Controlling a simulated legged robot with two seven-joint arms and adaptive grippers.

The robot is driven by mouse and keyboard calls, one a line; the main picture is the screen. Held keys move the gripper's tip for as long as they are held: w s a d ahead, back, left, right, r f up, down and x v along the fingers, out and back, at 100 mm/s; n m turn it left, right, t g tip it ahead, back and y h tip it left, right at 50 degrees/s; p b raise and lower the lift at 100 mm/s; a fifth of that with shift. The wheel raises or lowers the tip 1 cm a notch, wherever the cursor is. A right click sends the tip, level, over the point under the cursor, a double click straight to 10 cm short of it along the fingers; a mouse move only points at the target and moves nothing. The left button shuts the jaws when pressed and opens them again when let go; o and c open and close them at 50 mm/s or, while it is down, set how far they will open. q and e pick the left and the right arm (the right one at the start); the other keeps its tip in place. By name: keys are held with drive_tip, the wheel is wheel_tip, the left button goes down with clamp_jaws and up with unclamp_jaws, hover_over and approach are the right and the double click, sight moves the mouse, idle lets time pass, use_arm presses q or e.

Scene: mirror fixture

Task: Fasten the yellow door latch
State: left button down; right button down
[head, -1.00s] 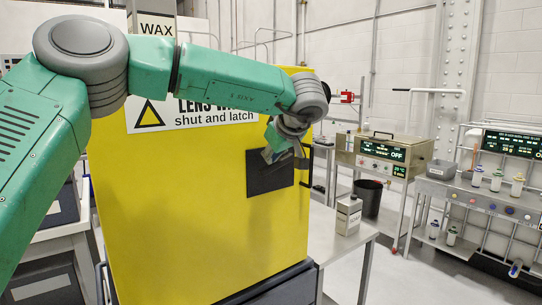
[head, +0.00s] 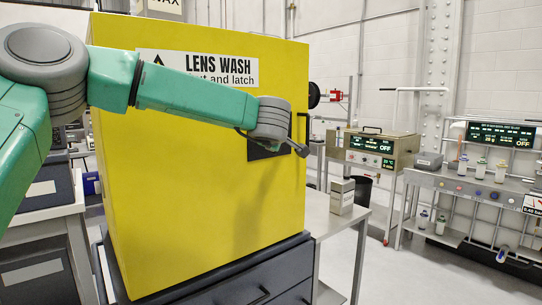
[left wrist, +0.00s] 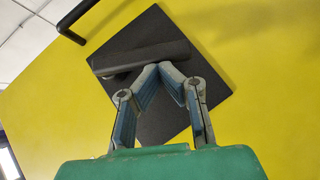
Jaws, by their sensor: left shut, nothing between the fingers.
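The yellow door (head: 190,200) stands upright with a "LENS WASH" sign (head: 215,66). Its latch has a black square plate (head: 256,153), mostly covered by my arm in the head view. In the left wrist view the plate (left wrist: 160,110) carries a dark grey bar (left wrist: 140,58), which I take to be the latch lever. My left gripper (left wrist: 158,68) is shut and empty, its tips close to the bar's lower side; I cannot tell whether they touch. In the head view my wrist hides the fingers. My right gripper is not in view.
A black handle (head: 307,127) is at the door's right edge; it also shows in the left wrist view (left wrist: 72,22). Dark drawers (head: 250,280) are under the cabinet. A small box (head: 342,195) sits on the side table to the right, before a workbench with instruments (head: 383,149).

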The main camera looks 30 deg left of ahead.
use_arm(q)
drive_tip(key=w+f+n+t+b, duration=0.1)
drive_tip(key=b, duration=0.3)
drive_tip(key=w+d+f+n+t+b, duration=0.1)
drive_tip(key=t+b, duration=0.1)
drive_tip(key=b, duration=0.1)
drive_tip(key=shift+w+f+n+y+b, duration=0.15)
drive_tip(key=shift+n+y+b, duration=0.15)
drive_tip(key=shift+n+b, duration=0.1)
drive_tip(key=shift+f, duration=0.1)
